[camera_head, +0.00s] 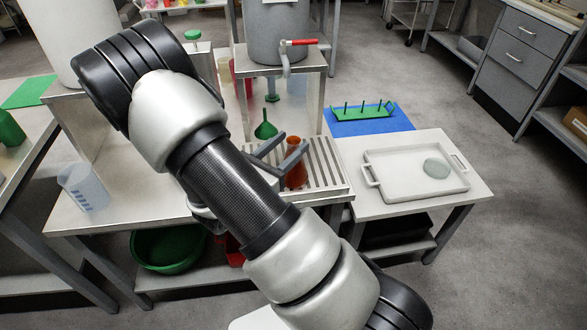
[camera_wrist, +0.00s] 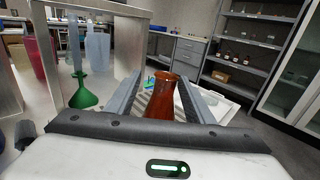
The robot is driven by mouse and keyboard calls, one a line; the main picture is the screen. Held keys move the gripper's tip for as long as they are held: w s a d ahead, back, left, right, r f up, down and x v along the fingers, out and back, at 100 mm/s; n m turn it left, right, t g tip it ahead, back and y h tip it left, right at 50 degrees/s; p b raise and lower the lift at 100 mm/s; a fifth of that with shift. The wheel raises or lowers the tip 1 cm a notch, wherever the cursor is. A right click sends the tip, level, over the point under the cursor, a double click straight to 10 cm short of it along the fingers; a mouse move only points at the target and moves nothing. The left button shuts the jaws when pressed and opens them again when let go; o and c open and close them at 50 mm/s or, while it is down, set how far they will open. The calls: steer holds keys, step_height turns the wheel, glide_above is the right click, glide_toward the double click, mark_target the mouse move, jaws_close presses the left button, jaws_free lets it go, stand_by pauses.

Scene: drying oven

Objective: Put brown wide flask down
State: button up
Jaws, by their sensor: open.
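The brown flask (camera_head: 296,172) stands upright on the slatted grey rack (camera_head: 325,178) at the right end of the metal table, in front of the tank stand. In the wrist view the brown flask (camera_wrist: 161,96) is between the two fingers, with its neck up. My gripper (camera_head: 280,153) is open around the flask; its fingers also show in the wrist view (camera_wrist: 158,92) on both sides of it. The flask's base is partly hidden behind the gripper body in the wrist view. My arm covers much of the table in the head view.
A green funnel-shaped flask (camera_head: 265,129) stands close to the left of my gripper. The metal tank (camera_head: 277,32) with a red-handled tap sits on a stand behind. To the right are a white tray (camera_head: 400,188) and a green peg rack (camera_head: 360,114) on a blue mat.

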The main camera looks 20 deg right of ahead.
steer(key=shift+s+d+f+b+x, duration=0.1)
steer(key=shift+b+x, duration=0.15)
steer(key=shift+x, duration=0.65)
steer(key=shift+s+d+f+b+x, duration=0.1)
steer(key=shift+s+b+x, duration=0.1)
steer(key=shift+x, duration=0.7)
steer(key=shift+s+b+x, duration=0.1)
steer(key=shift+b+x, duration=0.15)
steer(key=shift+x, duration=0.65)
jaws_close()
